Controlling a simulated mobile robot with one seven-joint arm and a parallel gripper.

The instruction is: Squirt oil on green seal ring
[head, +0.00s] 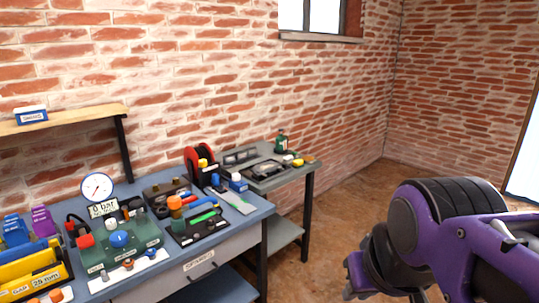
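I cannot pick out a green seal ring for certain. Small ring-like parts (128,265) in orange and blue sit on a white strip (140,268) at the front of the blue-grey workbench. A small dark green bottle (281,142) stands upright on the back of the grey side table; I cannot tell whether it holds oil. My purple and black arm fills the lower right, well apart from the bench. No gripper fingertips show.
A green block with a round gauge (97,187) reading 0 bar stands on the workbench (246,222). Yellow bins (30,272) are at lower left, a red reel (200,163) at the back. The side table (293,173) adjoins at right. The floor (330,215) right of it is clear.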

